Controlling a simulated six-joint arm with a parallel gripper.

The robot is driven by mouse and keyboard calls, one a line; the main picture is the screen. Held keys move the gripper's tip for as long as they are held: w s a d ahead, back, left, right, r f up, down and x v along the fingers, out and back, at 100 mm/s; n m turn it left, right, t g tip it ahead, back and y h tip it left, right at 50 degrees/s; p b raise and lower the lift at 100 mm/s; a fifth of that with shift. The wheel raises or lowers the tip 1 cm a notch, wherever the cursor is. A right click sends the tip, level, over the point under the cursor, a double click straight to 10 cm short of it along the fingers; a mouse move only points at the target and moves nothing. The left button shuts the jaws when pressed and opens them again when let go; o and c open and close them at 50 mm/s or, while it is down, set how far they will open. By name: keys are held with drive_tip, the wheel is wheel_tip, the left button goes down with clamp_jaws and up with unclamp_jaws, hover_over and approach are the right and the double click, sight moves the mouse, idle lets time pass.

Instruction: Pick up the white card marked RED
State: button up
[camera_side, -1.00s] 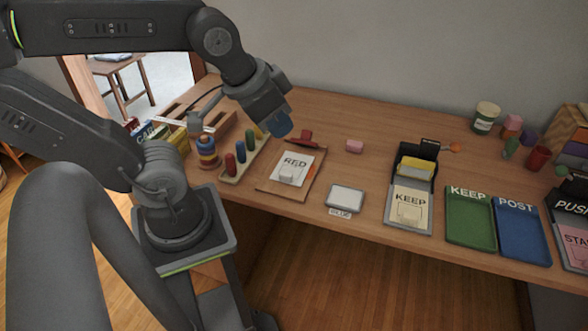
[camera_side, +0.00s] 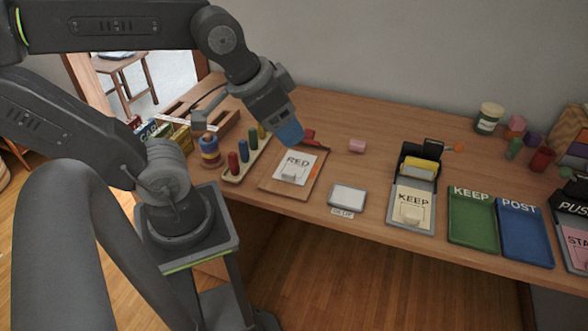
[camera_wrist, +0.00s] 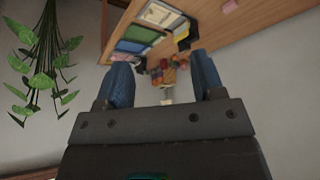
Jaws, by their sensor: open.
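The white card marked RED (camera_side: 301,161) lies on a brown clipboard-like board (camera_side: 273,182) on the table. My gripper (camera_side: 290,135) is above and beyond the board's top edge in the side view, apart from the card. In the wrist view my gripper (camera_wrist: 160,82) shows two blue fingers spread apart with nothing between them. The wrist view does not show the RED card clearly.
A pink block (camera_side: 357,146) lies behind. A hanging plant (camera_wrist: 42,60) shows in the wrist view.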

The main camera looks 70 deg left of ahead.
drive_tip(key=shift+o, duration=0.8)
drive_tip(key=n+g+y, duration=0.2)
drive_tip(key=n+y, duration=0.1)
drive_tip(key=n, duration=0.6)
approach(289, 172)
drive_tip(key=w+f, duration=0.1)
drive_tip(key=f, duration=0.1)
drive_tip(key=shift+a+x, duration=0.25)
drive_tip(key=shift+x, duration=1.65)
drive_tip(key=shift+a+x, duration=0.2)
drive_tip(key=shift+x, duration=1.65)
drive_tip(key=shift+r, duration=0.1)
drive_tip(key=c, duration=1)
